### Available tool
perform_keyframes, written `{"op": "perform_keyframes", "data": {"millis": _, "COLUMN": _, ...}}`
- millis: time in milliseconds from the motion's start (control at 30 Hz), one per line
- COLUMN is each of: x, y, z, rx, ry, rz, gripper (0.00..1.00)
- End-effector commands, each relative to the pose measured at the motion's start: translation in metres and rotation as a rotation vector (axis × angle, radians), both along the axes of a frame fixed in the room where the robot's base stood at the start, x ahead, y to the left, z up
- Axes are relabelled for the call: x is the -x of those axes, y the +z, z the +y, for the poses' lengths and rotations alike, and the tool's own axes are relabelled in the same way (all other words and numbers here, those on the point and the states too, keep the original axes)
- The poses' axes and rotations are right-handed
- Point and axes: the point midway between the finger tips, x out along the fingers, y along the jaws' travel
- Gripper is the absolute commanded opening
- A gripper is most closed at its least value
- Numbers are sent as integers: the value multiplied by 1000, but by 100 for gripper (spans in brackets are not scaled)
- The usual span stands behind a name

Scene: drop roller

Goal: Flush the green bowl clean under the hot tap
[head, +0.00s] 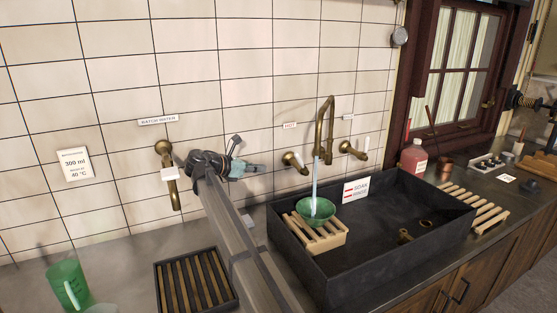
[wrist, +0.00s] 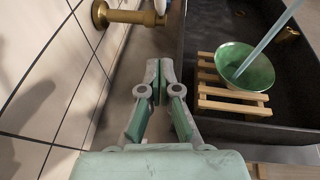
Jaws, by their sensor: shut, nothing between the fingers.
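The green bowl (head: 315,210) sits on a small wooden rack inside the dark sink. A stream of water (head: 315,178) falls from the brass spout (head: 325,125) into the bowl. The hot tap (head: 295,162), under a "HOT" label, is at the wall left of the spout. My gripper (head: 256,168) is shut and empty, left of the hot tap and apart from it. In the wrist view my gripper (wrist: 166,65) points toward a brass fitting (wrist: 130,15), and the bowl (wrist: 245,66) with the stream shows at the right.
A second tap (head: 353,149) is right of the spout. The wooden rack (head: 328,240) and a "SOAK / RINSE" sign (head: 356,188) are at the sink (head: 400,215). A red bottle (head: 413,158) stands behind. A slatted tray (head: 195,283) and a green jug (head: 70,285) are at the left.

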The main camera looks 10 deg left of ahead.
Motion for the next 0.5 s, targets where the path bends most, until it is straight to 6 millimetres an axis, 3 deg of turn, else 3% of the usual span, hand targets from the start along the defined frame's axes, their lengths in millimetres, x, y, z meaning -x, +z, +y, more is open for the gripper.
{"op": "perform_keyframes", "data": {"millis": 167, "x": -6, "y": -2, "z": -11, "rx": 14, "ry": -10, "rz": 2, "gripper": 0}}
{"op": "perform_keyframes", "data": {"millis": 500, "x": -45, "y": -20, "z": -54, "rx": 11, "ry": -9, "rz": 2, "gripper": 0}}
